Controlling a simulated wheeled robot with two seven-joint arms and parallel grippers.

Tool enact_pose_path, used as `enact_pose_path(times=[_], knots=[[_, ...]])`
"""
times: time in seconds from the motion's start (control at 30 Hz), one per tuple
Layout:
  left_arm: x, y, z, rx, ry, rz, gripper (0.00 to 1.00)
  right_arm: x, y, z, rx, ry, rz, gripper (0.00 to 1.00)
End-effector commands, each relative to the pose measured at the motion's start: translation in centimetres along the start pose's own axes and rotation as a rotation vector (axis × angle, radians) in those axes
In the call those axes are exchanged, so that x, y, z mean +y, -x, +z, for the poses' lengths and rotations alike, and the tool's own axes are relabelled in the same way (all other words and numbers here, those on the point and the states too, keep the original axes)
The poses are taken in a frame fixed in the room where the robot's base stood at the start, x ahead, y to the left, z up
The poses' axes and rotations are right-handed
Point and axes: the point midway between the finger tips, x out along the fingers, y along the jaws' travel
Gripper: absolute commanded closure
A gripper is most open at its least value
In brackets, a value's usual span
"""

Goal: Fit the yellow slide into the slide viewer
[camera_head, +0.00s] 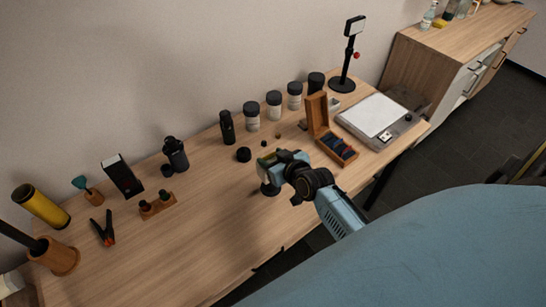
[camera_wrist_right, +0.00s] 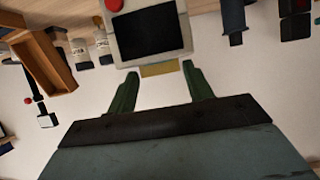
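The slide viewer (camera_wrist_right: 150,34) is a pale box with a dark screen, at the top centre of the right wrist view. The yellow slide (camera_wrist_right: 159,70) shows as a short strip at the viewer's near edge; how deep it sits cannot be told. My right gripper (camera_wrist_right: 160,72) is open, its two green fingers on either side of the yellow strip with small gaps. In the head view my right gripper (camera_head: 268,163) is over the middle of the table and hides most of the viewer. My left gripper is not in view.
An open wooden slide box (camera_head: 339,151) and a light pad (camera_head: 376,116) stand to the right. Several dark-lidded jars (camera_head: 274,105) line the wall. A clamp (camera_head: 103,230) and a yellow tube (camera_head: 40,206) are at the left. The front middle of the table is clear.

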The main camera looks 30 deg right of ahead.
Motion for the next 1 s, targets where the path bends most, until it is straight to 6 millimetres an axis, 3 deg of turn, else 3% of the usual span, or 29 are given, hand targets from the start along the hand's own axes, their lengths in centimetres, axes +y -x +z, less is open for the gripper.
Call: enact_pose_path(times=[0.1,0.47,0.67,1.0], knots=[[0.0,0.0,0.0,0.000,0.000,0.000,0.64,0.0,0.0,-0.1,0.001,0.000,0.000,0.34],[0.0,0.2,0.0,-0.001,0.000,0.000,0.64,0.0,0.4,-0.4,0.000,0.000,0.000,0.34],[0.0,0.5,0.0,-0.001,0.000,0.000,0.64,0.0,3.3,-0.3,-0.001,0.002,0.000,0.34],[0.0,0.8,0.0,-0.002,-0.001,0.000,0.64,0.0,9.9,-0.2,-0.001,0.001,-0.001,0.34]])
